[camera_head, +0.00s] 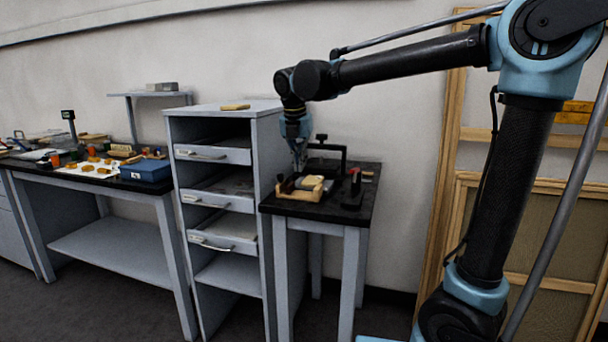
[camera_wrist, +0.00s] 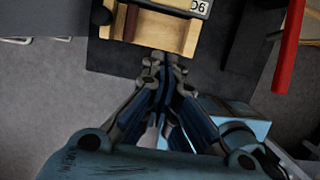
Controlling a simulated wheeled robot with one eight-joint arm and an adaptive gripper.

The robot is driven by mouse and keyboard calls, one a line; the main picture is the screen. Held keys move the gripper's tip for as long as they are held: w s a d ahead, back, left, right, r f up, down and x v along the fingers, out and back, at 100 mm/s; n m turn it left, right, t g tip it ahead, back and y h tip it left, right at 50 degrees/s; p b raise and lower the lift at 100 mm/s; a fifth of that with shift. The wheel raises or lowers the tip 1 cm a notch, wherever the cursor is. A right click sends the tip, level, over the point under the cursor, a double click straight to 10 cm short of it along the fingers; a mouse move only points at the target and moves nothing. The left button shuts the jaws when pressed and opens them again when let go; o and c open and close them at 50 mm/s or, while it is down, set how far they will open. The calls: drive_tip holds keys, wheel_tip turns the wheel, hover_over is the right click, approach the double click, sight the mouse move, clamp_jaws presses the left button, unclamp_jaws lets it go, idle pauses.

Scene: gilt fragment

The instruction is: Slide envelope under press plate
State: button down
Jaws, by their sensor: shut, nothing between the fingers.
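The press (camera_head: 327,152), a black frame with a screw knob on top, stands on the small black-topped table (camera_head: 325,208). In front of it is a pale wooden tray-like piece (camera_head: 287,189) holding a cream item, perhaps the envelope (camera_head: 313,182); I cannot be sure. The wrist view shows the wooden piece (camera_wrist: 150,35) with a white label reading about "06". My gripper (camera_head: 301,168) is shut and empty, pointing down just above or beside the wooden piece. In the wrist view its fingertips (camera_wrist: 165,60) are near the wood's edge; I cannot tell whether they touch. The press plate is not clearly visible.
A black upright device (camera_head: 354,188) with a red part stands at the table's right; a red bar (camera_wrist: 290,45) shows in the wrist view. A grey drawer cabinet (camera_head: 225,200) stands close on the left. A cluttered workbench (camera_head: 100,168) is farther left. Wooden frames (camera_head: 530,230) lean right.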

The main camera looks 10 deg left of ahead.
sight(309, 183)
drive_tip(key=x, duration=0.9)
drive_tip(key=shift+a+f, duration=0.15)
drive_tip(key=shift+f, duration=0.15)
drive_tip(key=shift+w, duration=1.9)
drive_tip(key=shift+r, duration=0.1)
drive_tip(key=w, duration=0.4)
drive_tip(key=shift+d, duration=0.35)
